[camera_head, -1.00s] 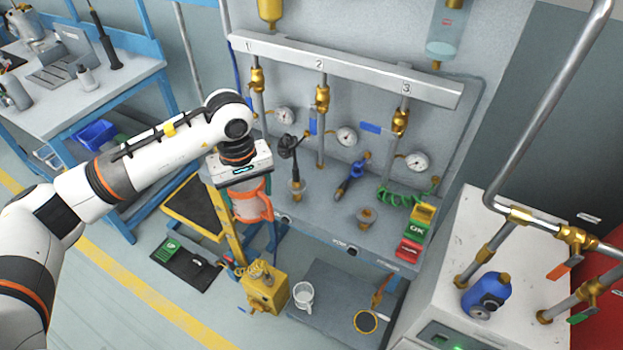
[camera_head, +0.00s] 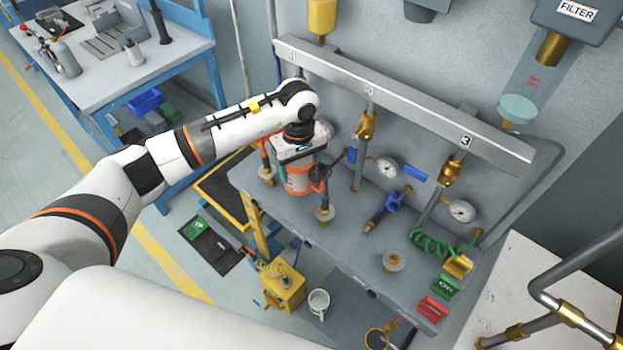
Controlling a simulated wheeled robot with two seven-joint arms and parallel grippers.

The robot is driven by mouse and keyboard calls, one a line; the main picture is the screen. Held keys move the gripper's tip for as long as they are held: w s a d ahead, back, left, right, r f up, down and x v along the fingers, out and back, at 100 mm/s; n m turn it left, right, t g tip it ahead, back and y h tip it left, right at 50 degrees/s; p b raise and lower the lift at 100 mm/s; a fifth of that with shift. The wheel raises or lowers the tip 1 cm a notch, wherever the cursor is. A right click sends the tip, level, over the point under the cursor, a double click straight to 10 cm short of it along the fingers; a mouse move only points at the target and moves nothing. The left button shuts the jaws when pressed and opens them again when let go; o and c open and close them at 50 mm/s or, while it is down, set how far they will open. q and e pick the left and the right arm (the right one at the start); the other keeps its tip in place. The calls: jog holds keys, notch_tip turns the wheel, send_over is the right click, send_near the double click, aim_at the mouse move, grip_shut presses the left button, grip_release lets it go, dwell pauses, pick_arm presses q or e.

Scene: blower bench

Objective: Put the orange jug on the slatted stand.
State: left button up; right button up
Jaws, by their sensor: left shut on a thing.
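The orange jug (camera_head: 297,181) hangs upright below my left gripper (camera_head: 300,158), over the back left part of the grey blower bench (camera_head: 350,238). My left gripper is shut on its top; the fingers are mostly hidden behind the wrist and jug. I cannot tell whether the jug's base touches the bench top. A grey slatted piece (camera_head: 104,38), which may be the slatted stand, sits on the blue-framed table at the far left, well away from the jug. My right gripper is not in view.
A black-headed fixture (camera_head: 319,172) stands close right of the jug. A blue-handled tool (camera_head: 387,210), gauges (camera_head: 387,168) and a green coiled hose (camera_head: 433,246) are farther right. Numbered pipes hang from the rail (camera_head: 400,105) behind. A yellow box (camera_head: 284,289) and white mug (camera_head: 318,302) are below.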

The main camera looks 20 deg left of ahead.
aim_at(301, 180)
pick_arm(q)
jog(key=shift+f, duration=0.75)
notch_tip(301, 180, down, 4)
jog(key=shift+w+r+p, duration=0.1)
jog(key=shift+r+p, duration=0.1)
jog(key=shift+p, duration=0.3)
jog(key=shift+f, duration=0.1)
jog(key=o, duration=0.6)
jog(key=shift+f+b, duration=0.1)
jog(key=shift+b, duration=0.2)
jog(key=o, duration=0.4)
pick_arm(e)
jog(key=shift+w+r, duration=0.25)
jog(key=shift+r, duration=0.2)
pick_arm(q)
jog(key=shift+o, duration=0.2)
